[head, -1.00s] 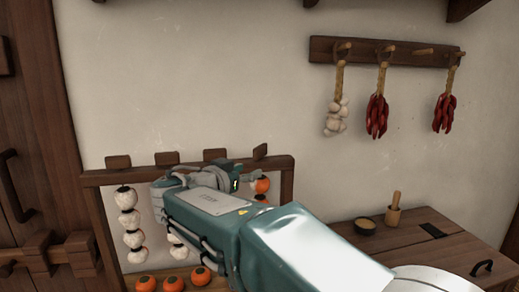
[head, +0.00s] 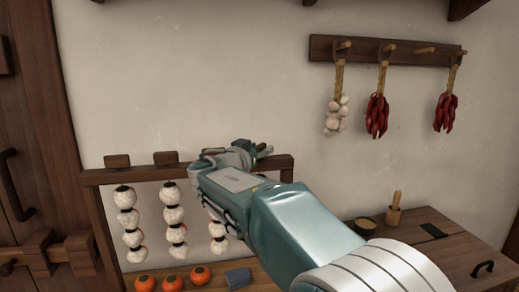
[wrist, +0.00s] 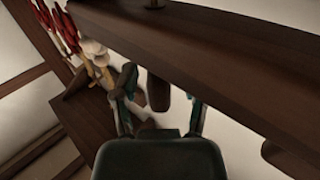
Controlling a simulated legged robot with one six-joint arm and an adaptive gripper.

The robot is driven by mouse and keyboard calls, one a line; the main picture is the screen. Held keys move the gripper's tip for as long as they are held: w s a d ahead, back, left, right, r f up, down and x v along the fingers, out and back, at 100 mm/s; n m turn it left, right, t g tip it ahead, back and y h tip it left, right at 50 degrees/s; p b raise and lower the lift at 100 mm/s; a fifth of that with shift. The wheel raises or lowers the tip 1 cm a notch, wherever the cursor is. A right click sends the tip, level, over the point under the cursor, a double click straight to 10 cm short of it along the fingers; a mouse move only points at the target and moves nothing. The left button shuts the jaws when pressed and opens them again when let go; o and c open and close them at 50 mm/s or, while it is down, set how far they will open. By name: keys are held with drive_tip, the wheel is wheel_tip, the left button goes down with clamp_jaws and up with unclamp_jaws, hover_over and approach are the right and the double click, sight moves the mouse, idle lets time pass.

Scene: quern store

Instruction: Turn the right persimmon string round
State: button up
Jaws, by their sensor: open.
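A wooden rack (head: 135,174) stands against the wall with persimmon strings under its top bar. The left string (head: 127,218) and the second string (head: 174,215) show mostly white fruit. A third string (head: 217,237) is partly covered by my arm. The right string is hidden behind my arm in the head view and does not show clearly in the wrist view. My gripper (head: 262,151) is at the right part of the bar. In the wrist view my gripper (wrist: 160,102) is open, with a wooden peg (wrist: 158,90) between its fingers; contact is unclear.
Orange persimmons (head: 172,284) and a blue-grey cloth (head: 238,277) lie below the rack. Garlic (head: 337,115) and red chillies (head: 377,115) hang from a peg rail.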

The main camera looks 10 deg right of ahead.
drive_tip(key=shift+w, duration=0.15)
drive_tip(key=shift+c, duration=1.3)
clamp_jaws()
drive_tip(key=shift+n+t+y, duration=0.3)
drive_tip(key=shift+r+n+t+y, duration=0.1)
drive_tip(key=shift+n+t+y, duration=0.75)
drive_tip(key=shift+y, duration=0.35)
drive_tip(key=shift+n+t+y, duration=0.85)
drive_tip(key=shift+n+y, duration=0.7)
drive_tip(key=shift+y, duration=0.65)
drive_tip(key=shift+r+n+y, duration=0.1)
drive_tip(key=shift+n+y, duration=0.4)
drive_tip(key=shift+y, duration=0.2)
